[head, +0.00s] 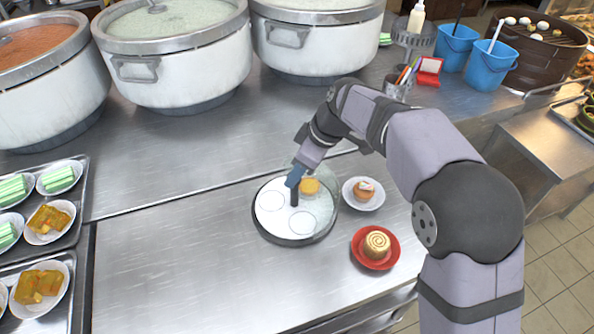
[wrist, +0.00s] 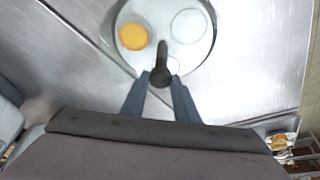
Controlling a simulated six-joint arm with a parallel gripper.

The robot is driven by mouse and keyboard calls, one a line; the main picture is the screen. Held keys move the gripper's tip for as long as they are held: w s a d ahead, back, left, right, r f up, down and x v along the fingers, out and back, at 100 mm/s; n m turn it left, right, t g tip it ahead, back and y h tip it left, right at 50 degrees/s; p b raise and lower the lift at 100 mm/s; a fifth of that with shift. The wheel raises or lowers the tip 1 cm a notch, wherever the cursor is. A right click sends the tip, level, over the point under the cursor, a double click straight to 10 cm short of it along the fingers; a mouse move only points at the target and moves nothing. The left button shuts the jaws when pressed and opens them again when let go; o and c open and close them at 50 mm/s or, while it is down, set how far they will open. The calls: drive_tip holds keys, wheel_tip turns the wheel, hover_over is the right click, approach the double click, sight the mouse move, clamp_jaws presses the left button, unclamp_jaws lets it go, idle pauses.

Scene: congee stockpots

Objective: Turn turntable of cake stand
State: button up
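The cake stand's round white turntable (head: 275,222) sits on the steel counter with a dark rim. It also shows at the top of the wrist view (wrist: 165,15). Outlined circles mark its top, and a yellow round cake (head: 310,186) sits on it, also in the wrist view (wrist: 132,36). A dark upright post (head: 294,198) stands at its middle; its knob shows in the wrist view (wrist: 160,77). My gripper (head: 293,180) is at the post's top, pointing down. In the wrist view its blue fingers (wrist: 161,80) are parted, one on each side of the knob; contact is unclear.
A white plate with a small cake (head: 364,191) stands close right of the turntable. A red plate (head: 362,262) with a rolled cake is at front right. Trays of dishes (head: 82,210) are at left, big stockpots (head: 180,75) behind. The counter left of the turntable is clear.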

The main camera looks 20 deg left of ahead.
drive_tip(key=shift+s+m, duration=0.1)
drive_tip(key=shift+m, duration=0.5)
clamp_jaws()
drive_tip(key=shift+s+r+m+t+p, duration=0.15)
drive_tip(key=shift+m+t, duration=0.35)
drive_tip(key=shift+m, duration=0.55)
drive_tip(key=shift+w+f+m+t+p, duration=0.15)
drive_tip(key=shift+m+t, duration=0.35)
drive_tip(key=shift+m, duration=0.55)
drive_tip(key=shift+s+a+r+m+t+h+p, duration=0.1)
drive_tip(key=shift+m+t+h+p, duration=0.2)
drive_tip(key=shift+m, duration=0.55)
drive_tip(key=shift+s+a+m+t+h+p, duration=0.1)
drive_tip(key=shift+m+t+h+p, duration=0.15)
drive_tip(key=shift+m, duration=0.6)
drive_tip(key=shift+m+t+h, duration=0.45)
drive_tip(key=shift+m, duration=0.95)
drive_tip(key=shift+a+m+t+h, duration=0.15)
drive_tip(key=shift+m+h, duration=0.45)
drive_tip(key=shift+m, duration=1.05)
drive_tip(key=shift+a+m+t+h, duration=0.15)
drive_tip(key=shift+m+h, duration=0.45)
drive_tip(key=shift+m, duration=1.05)
drive_tip(key=shift+a+m+h+p, duration=0.1)
drive_tip(key=shift+m+h+p, duration=0.65)
drive_tip(key=shift+m, duration=1.55)
drive_tip(key=shift+m+h, duration=0.35)
drive_tip(key=shift+m, duration=0.25)
